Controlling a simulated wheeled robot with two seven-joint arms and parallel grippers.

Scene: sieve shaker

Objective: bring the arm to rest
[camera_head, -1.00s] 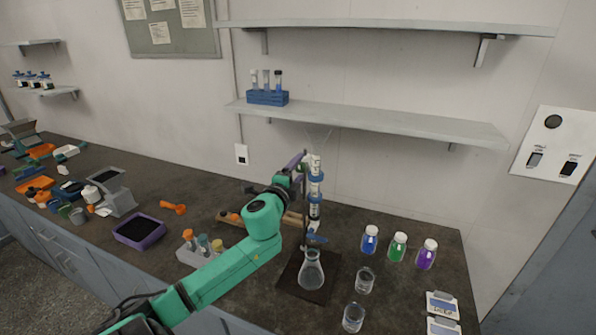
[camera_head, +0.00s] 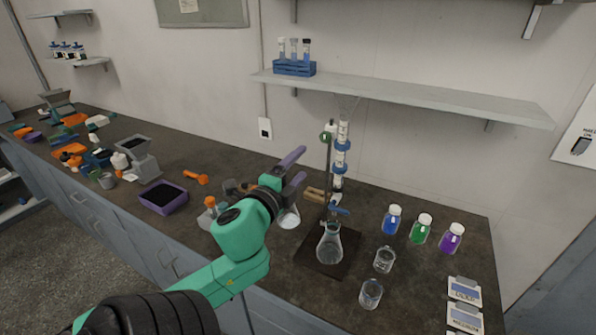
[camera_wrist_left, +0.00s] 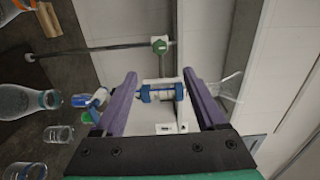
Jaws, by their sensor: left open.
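My left gripper (camera_head: 300,166) is open and empty, above the bench and to the left of the stand with the column (camera_head: 341,160). Its purple fingers point up and to the right, with a visible gap to the column. In the left wrist view, the blue-banded column (camera_wrist_left: 162,93) shows between the two open fingers, at some distance behind them. My green left arm reaches in from the bottom left of the head view. My right gripper is not in view.
A flask (camera_head: 329,245) stands on the stand's dark base. Beakers (camera_head: 384,260) and blue, green and purple bottles (camera_head: 421,229) stand to the right. A small clear vessel (camera_head: 289,219) shows just below the gripper. A purple tray (camera_head: 163,197) lies left. A shelf (camera_head: 400,98) hangs above.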

